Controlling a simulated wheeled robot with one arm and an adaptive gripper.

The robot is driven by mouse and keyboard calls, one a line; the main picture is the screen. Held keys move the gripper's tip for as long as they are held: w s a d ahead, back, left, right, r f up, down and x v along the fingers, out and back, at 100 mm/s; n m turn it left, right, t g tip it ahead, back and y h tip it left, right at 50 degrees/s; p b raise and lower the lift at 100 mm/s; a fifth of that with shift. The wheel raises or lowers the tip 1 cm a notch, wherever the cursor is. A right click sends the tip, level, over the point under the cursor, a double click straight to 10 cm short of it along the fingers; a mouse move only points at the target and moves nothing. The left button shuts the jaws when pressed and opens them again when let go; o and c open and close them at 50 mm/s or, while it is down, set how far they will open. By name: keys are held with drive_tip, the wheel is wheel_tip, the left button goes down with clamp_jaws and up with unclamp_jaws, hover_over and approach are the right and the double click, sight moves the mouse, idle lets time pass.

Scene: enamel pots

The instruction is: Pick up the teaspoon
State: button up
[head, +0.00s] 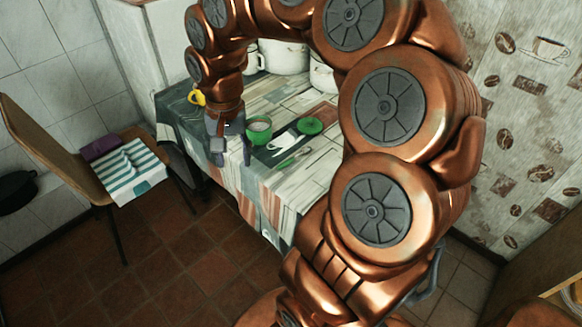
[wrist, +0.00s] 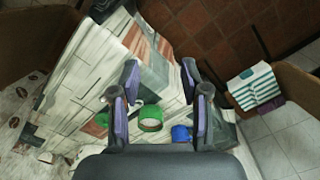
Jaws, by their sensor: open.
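A small, slim spoon-like shape (head: 287,163) lies on the patterned tablecloth, near its front edge and below the green lid in the head view. It is too small to tell surely from the printed cloth. I cannot pick out the teaspoon clearly in the wrist view. My gripper (head: 231,157) hangs near the table's front left edge, to the left of that shape. In the wrist view my gripper (wrist: 160,70) has its fingers wide apart, with nothing held between them.
A green mug (head: 259,131) stands right of my gripper, with a green lid (head: 310,126) beyond it. A yellow mug (head: 197,97) and white pots (head: 285,57) stand farther back. A blue item (wrist: 181,133) shows in the wrist view. A chair (head: 85,190) stands left.

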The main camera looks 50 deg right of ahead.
drive_tip(key=w+d+f+m+b, duration=0.1)
drive_tip(key=w+d+f+m, duration=0.15)
drive_tip(key=d, duration=0.35)
drive_tip(key=w+d+f+m+b, duration=0.2)
drive_tip(key=d+f+m, duration=0.2)
drive_tip(key=d, duration=0.2)
drive_tip(key=m+b, duration=0.1)
drive_tip(key=m, duration=0.3)
approach(288, 161)
drive_tip(key=shift+s+a+f, duration=0.2)
drive_tip(key=shift+a+f, duration=0.1)
drive_tip(key=shift+a, duration=0.25)
drive_tip(key=shift+d+f, duration=0.2)
drive_tip(key=shift+f, duration=0.05)
drive_tip(key=shift+s+f, duration=0.1)
drive_tip(key=shift+f, duration=0.25)
drive_tip(key=shift+w+d+f+p, duration=0.15)
drive_tip(key=shift+f+p, duration=0.1)
drive_tip(key=shift+f, duration=1.4)
drive_tip(key=shift+w+f+p, duration=0.1)
drive_tip(key=shift+f+p, duration=0.1)
drive_tip(key=shift+f, duration=1.5)
drive_tip(key=shift+c, duration=0.2)
clamp_jaws()
